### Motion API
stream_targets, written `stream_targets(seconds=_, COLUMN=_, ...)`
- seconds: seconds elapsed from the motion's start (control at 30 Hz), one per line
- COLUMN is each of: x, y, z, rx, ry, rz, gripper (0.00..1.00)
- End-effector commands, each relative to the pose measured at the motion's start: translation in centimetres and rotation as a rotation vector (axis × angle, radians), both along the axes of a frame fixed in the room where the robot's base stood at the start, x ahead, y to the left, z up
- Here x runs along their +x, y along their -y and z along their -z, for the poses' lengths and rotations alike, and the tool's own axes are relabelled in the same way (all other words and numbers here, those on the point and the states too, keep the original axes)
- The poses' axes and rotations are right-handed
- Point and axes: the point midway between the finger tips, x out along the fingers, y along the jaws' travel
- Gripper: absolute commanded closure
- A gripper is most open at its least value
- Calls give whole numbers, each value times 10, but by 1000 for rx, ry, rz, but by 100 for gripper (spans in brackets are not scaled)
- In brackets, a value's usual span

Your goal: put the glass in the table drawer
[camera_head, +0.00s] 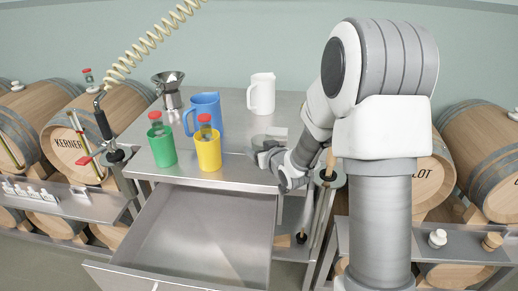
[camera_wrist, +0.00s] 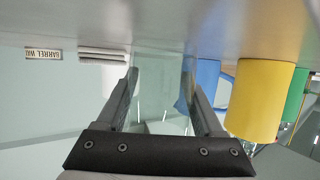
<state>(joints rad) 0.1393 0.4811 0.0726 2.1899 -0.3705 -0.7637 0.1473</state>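A clear, faintly green glass (camera_wrist: 161,95) shows between my fingers in the wrist view, which sees the table upside down. It stands on the steel table top. I cannot make it out in the head view. My gripper (camera_head: 262,152) is low over the table's right front part; it also shows in the wrist view (camera_wrist: 160,80). Its fingers are spread, one on each side of the glass; whether they touch it is unclear. The table drawer (camera_head: 200,235) is pulled out and its visible inside is empty.
A green cup (camera_head: 162,150) and a yellow cup (camera_head: 208,153) hold red-capped bottles, left of my gripper. A blue jug (camera_head: 205,112), a white jug (camera_head: 262,95) and a metal funnel (camera_head: 169,92) stand behind. Barrels flank the table.

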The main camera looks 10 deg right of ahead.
Motion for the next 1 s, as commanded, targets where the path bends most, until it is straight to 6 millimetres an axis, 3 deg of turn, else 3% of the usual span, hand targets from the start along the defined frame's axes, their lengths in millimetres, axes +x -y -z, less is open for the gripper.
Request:
stream_targets(seconds=0.03, x=0, y=0, z=0, rx=0, ry=-1, rz=0, gripper=21)
stream_targets(seconds=0.13, x=0, y=0, z=0, rx=0, ry=-1, rz=0, gripper=3)
stream_targets(seconds=0.17, x=0, y=0, z=0, rx=0, ry=-1, rz=0, gripper=2)
stream_targets(seconds=0.57, x=-1, y=0, z=-6, rx=0, ry=-1, rz=0, gripper=2)
stream_targets(seconds=1.0, x=-81, y=18, z=-36, rx=0, ry=1, rz=2, gripper=2)
